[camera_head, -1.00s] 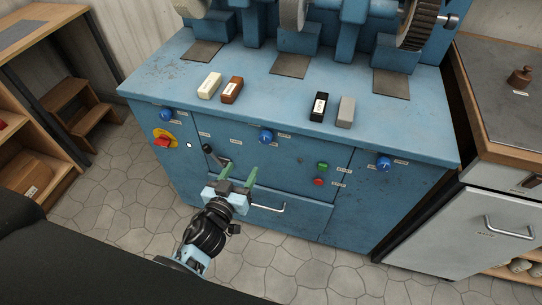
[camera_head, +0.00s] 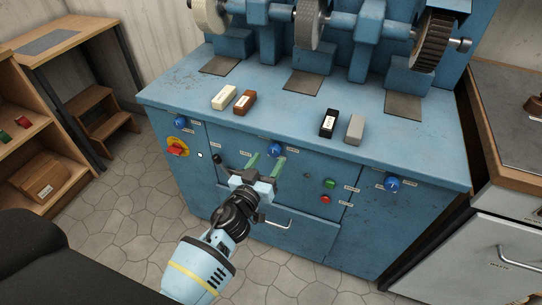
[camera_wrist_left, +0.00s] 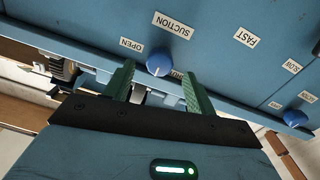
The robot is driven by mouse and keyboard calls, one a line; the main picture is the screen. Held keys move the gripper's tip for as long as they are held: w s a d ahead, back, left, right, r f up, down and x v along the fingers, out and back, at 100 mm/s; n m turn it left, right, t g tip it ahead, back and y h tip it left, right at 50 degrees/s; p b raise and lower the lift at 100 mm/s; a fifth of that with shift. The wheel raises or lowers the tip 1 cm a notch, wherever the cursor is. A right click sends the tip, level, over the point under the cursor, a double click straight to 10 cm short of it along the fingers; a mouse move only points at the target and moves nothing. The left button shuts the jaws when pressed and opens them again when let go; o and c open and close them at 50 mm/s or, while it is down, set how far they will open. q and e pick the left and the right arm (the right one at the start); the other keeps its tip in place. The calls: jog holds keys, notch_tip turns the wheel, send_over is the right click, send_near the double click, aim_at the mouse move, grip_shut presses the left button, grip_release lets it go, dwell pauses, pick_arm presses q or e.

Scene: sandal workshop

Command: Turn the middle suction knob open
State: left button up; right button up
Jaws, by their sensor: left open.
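The middle suction knob (camera_head: 275,149) is a round blue knob on the front of the blue machine cabinet. In the left wrist view the blue knob (camera_wrist_left: 158,61) sits between the green fingertips, near labels reading OPEN and SUCTION; a third label beside it is partly hidden. My left gripper (camera_head: 267,162) is open, its two green fingers pointing at the cabinet front just below the knob. I cannot tell whether the fingers touch it. My right gripper is not in view.
Other blue knobs are at the left (camera_head: 180,122) and right (camera_head: 391,184). A red-and-yellow switch (camera_head: 177,148), a black-tipped lever, green and red buttons (camera_head: 330,183) and a drawer handle (camera_head: 275,224) share the front. Several blocks lie on top.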

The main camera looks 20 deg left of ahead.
aim_at(273, 153)
pick_arm(q)
jog(key=shift+w+d, duration=0.1)
jog(key=shift+w, duration=1.45)
jog(key=c, duration=1)
